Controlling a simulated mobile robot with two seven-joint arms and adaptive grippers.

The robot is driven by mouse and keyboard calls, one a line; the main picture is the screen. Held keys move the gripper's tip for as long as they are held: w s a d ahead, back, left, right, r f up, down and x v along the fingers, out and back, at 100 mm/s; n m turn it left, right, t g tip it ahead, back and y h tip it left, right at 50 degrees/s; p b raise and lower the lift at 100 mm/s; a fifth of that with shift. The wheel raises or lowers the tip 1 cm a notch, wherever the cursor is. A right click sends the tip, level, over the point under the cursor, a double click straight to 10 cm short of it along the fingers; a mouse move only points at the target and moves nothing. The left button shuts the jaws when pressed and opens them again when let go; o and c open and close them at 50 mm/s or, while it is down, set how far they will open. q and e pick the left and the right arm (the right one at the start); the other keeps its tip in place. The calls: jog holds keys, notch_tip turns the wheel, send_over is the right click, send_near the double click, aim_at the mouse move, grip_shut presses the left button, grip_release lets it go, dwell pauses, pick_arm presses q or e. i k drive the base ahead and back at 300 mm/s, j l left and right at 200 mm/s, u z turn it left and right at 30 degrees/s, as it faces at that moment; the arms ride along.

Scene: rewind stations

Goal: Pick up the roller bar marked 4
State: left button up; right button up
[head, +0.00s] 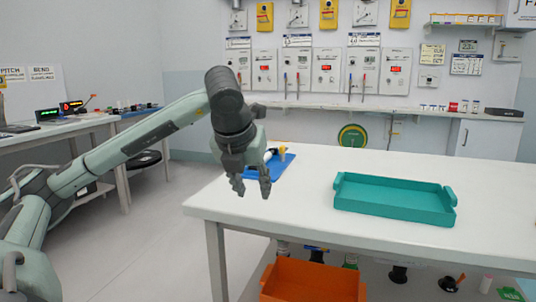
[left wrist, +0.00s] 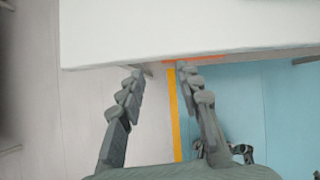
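My left gripper (head: 253,188) hangs fingers-down near the left end of the white table (head: 330,228), in front of a blue mat (head: 287,170). In the left wrist view its two fingers (left wrist: 160,72) stand apart with nothing between them. A pale bar-like piece (head: 270,155) with a yellowish part lies at the blue mat, partly hidden behind the gripper. I cannot read any number on it, so I cannot tell whether it is the roller bar marked 4. My right gripper is not in view.
A teal tray (head: 393,212) stands on the table to the right, looking empty. An orange crate (head: 313,284) and several small items sit below the table. The left wrist view shows the table edge (left wrist: 200,45) and floor. The tabletop between mat and tray is clear.

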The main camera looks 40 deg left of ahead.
aim_at(273, 150)
jog(key=i+j, duration=0.2)
jog(key=j, duration=0.2)
jog(key=i+j+z, duration=0.1)
jog(key=j, duration=0.25)
jog(key=i+j, duration=0.3)
jog(key=i+j+z, duration=0.1)
jog(key=j, duration=0.4)
jog(key=i, duration=0.1)
